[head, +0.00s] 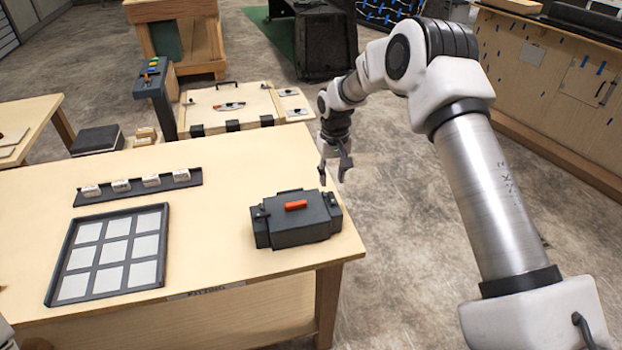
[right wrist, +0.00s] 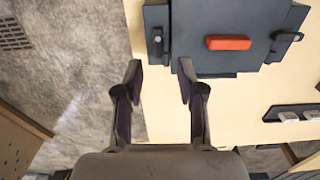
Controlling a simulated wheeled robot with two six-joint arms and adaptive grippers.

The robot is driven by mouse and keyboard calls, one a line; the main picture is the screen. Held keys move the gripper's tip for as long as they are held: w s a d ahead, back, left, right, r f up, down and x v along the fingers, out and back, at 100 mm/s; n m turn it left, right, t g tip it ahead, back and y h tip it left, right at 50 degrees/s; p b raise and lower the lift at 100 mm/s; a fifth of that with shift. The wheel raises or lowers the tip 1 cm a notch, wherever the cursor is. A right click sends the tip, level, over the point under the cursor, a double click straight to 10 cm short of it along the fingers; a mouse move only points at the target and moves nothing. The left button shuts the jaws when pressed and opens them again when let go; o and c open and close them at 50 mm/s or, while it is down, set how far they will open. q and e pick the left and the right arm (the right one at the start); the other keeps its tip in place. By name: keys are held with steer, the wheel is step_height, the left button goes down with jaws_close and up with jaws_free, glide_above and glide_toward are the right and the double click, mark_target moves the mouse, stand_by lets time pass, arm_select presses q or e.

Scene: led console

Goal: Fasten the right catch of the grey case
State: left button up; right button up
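The dark grey case (head: 293,231) with an orange-red handle (head: 296,205) sits closed-looking near the table's right end. Its right catch (head: 326,197) is a small dark piece at the lid's right side; it shows left of the handle in the right wrist view (right wrist: 157,42). I cannot tell for sure whether it is fastened. The left catch (right wrist: 287,40) sticks out at an angle on the other side. My right gripper (head: 334,172) is open and empty, behind the case's right end and apart from it. In the right wrist view its fingertips (right wrist: 161,68) point toward the right catch. My left gripper is out of view.
A dark tray of white panels (head: 166,252) and a dark rail with small white blocks (head: 138,187) lie on the wooden table (head: 225,265) to the left. The table's right edge is close to the case. A wooden board with panels (head: 232,106) stands behind.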

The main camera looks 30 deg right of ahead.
mark_target(333, 200)
steer(key=shift+w+a, duration=0.1)
steer(key=shift+w, duration=0.15)
steer(key=f, duration=0.1)
steer(key=s+f+p, duration=0.1)
steer(key=s+f, duration=0.1)
steer(key=shift+d+f+p, duration=0.2)
steer(key=shift+f+p, duration=0.1)
steer(key=shift+p, duration=0.1)
steer(key=f, duration=0.2)
steer(key=w+f, duration=0.1)
steer(key=shift+a+f, duration=0.1)
steer(key=shift+f, duration=0.25)
steer(key=shift+r, duration=0.1)
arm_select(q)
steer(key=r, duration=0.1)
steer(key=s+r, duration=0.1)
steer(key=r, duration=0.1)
arm_select(e)
steer(key=shift+s+r, duration=0.1)
steer(key=shift+s, duration=0.1)
jaws_close()
